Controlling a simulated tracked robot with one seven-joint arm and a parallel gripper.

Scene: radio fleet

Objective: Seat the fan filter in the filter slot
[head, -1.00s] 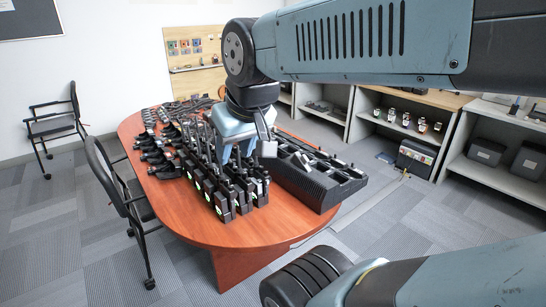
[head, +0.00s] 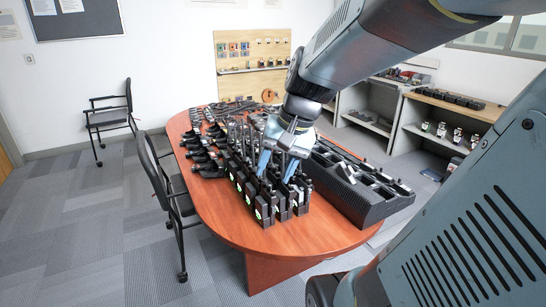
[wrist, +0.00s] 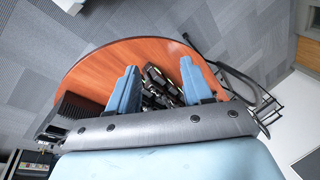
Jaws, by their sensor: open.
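I cannot pick out the fan filter or the filter slot in either view. My gripper (head: 278,168) is above the black radios on the table in the head view, pointing down, with its two blue fingers apart. The wrist view shows the same open gripper (wrist: 157,88), with dark radios visible between and beyond the fingers. No object shows held between them. I cannot tell whether the fingertips touch the radios.
Rows of black radios (head: 258,200) stand on the red-brown oval table (head: 215,205). A long black charger-like unit (head: 365,195) lies to their right. Chairs (head: 165,185) stand at the left. Shelves (head: 425,140) line the right wall. Carpet (head: 80,230) at the left is clear.

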